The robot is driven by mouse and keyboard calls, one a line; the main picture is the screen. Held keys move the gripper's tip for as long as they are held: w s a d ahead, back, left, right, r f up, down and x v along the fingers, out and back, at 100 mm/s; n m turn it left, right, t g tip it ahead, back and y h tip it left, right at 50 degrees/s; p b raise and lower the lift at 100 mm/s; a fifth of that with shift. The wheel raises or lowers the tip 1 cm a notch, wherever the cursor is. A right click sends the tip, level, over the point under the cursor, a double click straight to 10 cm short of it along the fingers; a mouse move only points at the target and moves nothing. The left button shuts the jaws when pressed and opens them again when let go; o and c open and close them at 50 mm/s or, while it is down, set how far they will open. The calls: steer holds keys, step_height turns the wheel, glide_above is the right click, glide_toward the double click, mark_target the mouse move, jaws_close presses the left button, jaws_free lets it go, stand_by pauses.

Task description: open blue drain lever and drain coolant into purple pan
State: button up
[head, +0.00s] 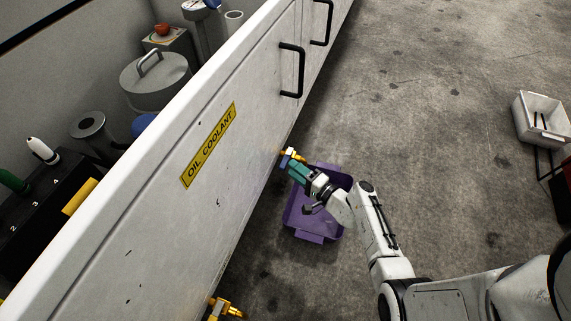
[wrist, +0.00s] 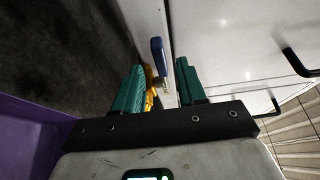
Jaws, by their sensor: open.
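The blue drain lever (head: 289,152) sits on a yellow valve (head: 299,157) low on the white panel's side. In the wrist view the blue lever (wrist: 157,55) stands upright in the picture, ahead of and in line with the gap between my green fingers. The yellow valve (wrist: 149,93) shows partly behind the left finger. My gripper (head: 293,168) is open, right at the valve; in the wrist view its fingers (wrist: 160,66) hold nothing. I cannot tell whether either touches the lever. The purple pan (head: 301,221) lies on the floor below, partly hidden by my arm.
The white panel (head: 150,195) carries a yellow OIL COOLANT label (head: 208,145) and black handles (head: 291,70). Another yellow valve (head: 226,308) sticks out at the bottom. A white bin (head: 541,118) stands at the far right. The concrete floor between is clear.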

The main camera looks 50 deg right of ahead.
mark_target(285, 162)
steer(key=shift+w+d+b, duration=0.1)
steer(key=shift+w+b, duration=0.3)
steer(key=shift+w, duration=1.95)
jaws_close()
